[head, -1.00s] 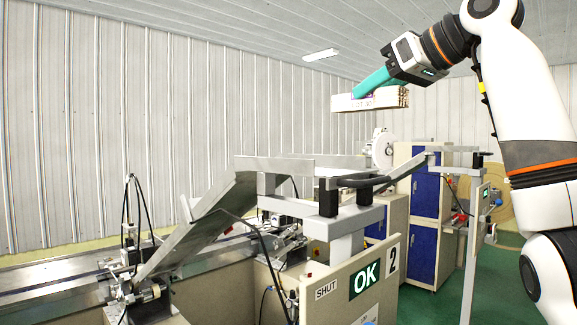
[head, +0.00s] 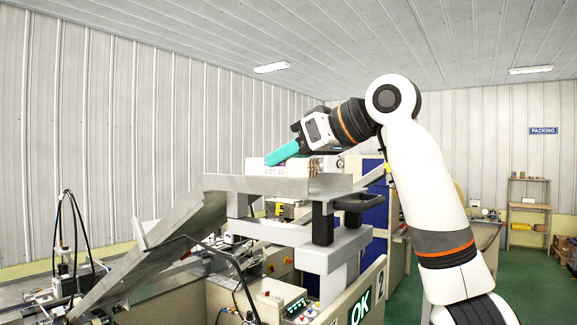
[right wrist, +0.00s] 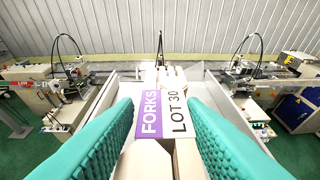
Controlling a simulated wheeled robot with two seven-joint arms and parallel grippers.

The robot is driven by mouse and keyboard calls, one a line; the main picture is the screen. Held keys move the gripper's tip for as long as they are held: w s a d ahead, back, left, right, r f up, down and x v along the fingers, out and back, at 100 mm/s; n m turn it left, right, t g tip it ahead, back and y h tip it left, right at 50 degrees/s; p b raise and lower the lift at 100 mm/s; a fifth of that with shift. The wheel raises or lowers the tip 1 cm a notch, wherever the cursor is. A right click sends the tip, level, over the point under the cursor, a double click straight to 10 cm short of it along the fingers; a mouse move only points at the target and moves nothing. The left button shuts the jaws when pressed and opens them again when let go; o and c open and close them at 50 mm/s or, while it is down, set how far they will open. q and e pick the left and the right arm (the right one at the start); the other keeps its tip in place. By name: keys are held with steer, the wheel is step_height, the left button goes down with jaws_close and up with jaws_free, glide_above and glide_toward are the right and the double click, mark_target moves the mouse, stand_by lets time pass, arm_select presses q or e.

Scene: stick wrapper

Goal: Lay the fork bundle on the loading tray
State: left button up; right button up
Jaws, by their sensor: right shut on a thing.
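The fork bundle (head: 285,168) is a pale wrapped block with fork ends showing at its right end. In the right wrist view its band (right wrist: 150,112) reads FORKS and LOT 30. My right gripper (head: 279,154), with teal fingers, is shut on the bundle, one finger along each side. The loading tray (head: 325,186) is a grey metal trough on top of the machine. The bundle is level at the tray, its lower part hidden by the near wall. I cannot tell whether it touches the tray floor. My left gripper is not in view.
A metal chute (head: 165,243) slopes down to the left from the tray. A black handle (head: 357,202) sticks out at the tray's right. A panel marked OK (head: 361,307) stands in front. A shelf (head: 528,213) is far right.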

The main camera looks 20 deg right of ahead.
steer(key=shift+d+f, duration=0.1)
steer(key=shift+f, duration=0.8)
steer(key=shift+s+d, duration=0.1)
steer(key=shift+d, duration=0.1)
steer(key=shift+s+d, duration=0.15)
steer(key=shift+f, duration=0.15)
steer(key=o, duration=1.1)
steer(key=shift+a, duration=0.3)
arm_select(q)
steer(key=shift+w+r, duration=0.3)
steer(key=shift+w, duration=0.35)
arm_select(e)
steer(key=shift+d, duration=0.1)
